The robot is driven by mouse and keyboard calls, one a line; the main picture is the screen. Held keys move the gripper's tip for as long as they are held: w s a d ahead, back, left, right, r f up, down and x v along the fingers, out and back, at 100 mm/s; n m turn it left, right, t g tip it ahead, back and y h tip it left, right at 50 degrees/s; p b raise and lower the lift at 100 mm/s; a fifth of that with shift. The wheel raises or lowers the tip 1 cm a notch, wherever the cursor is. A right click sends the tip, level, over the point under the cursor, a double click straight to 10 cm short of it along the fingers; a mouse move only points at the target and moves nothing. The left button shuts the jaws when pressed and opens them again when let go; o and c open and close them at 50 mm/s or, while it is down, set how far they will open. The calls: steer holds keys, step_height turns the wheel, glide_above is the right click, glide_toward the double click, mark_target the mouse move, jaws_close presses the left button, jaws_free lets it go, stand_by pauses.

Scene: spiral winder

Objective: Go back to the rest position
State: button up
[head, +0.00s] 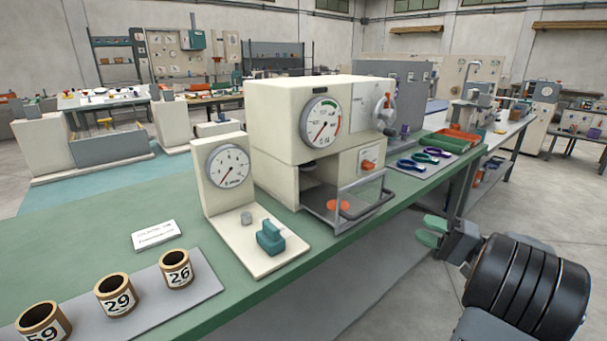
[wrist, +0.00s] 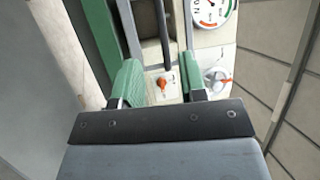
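My gripper (head: 432,232) has green fingertips and hangs off the front edge of the green bench (head: 95,215), at the right of the head view. In the wrist view its two green fingers stand apart with nothing between them (wrist: 160,82). The cream winder machine (head: 275,110) stands on the bench to the left of the gripper, with a dial, a crank and an orange knob (head: 368,165). The orange knob also shows beyond the fingers in the wrist view (wrist: 162,84). The gripper touches nothing that I can see.
Three numbered rings, one marked 29 (head: 115,294), stand on a grey mat at the front left. A small gauge stand (head: 228,168) with a teal clamp (head: 270,238) is beside the machine. Coloured loops (head: 412,164) and trays lie behind.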

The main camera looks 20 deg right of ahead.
step_height(320, 180, down, 8)
steer(key=a+m+g+h, duration=0.2)
steer(key=m+g+h, duration=0.1)
steer(key=m, duration=0.2)
steer(key=s+a+n+g+h+p, duration=0.1)
steer(key=s+a+g+h+p, duration=0.2)
steer(key=a+g+p, duration=0.4)
steer(key=s+a+r+n+h+p, duration=0.2)
steer(key=a+r+n+h+p, duration=0.2)
steer(key=a+r, duration=0.5)
steer(key=s+a+r+n+h+p, duration=0.3)
steer(key=a+r+n+h+p, duration=0.1)
steer(key=a+r+n+p, duration=0.4)
step_height(320, 180, up, 2)
steer(key=a+p, duration=0.1)
steer(key=p, duration=0.1)
steer(key=shift+s+r+p, duration=0.2)
steer(key=shift+s+p, duration=0.1)
steer(key=shift+p, duration=0.1)
